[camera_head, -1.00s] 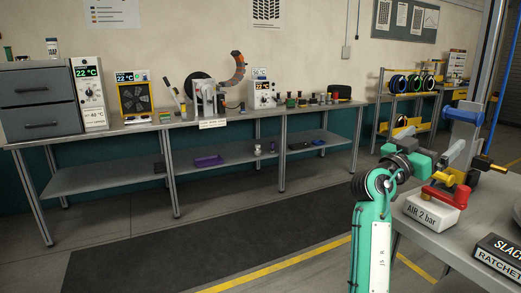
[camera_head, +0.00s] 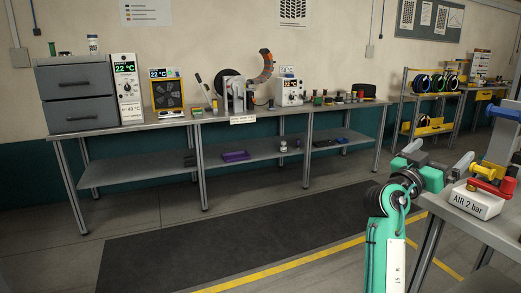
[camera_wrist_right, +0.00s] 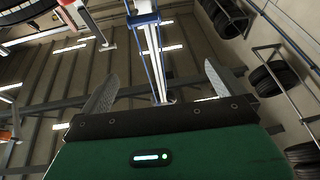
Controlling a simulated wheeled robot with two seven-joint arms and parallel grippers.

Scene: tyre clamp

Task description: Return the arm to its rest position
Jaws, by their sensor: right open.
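My right arm, green, rises from the bottom right of the head view. My right gripper (camera_head: 440,155) is at its upper end, in front of the right-hand bench's edge and left of the white AIR 2 bar box (camera_head: 474,204). In the wrist view, my right gripper (camera_wrist_right: 160,72) has its two grey fingers wide apart with nothing between them. The wrist view looks up at the ceiling lamps. My left gripper is not in view.
A long workbench (camera_head: 160,123) stands along the back wall with several devices. A dark floor mat (camera_head: 200,245) lies clear before it. Tyres (camera_wrist_right: 268,77) hang at right in the wrist view.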

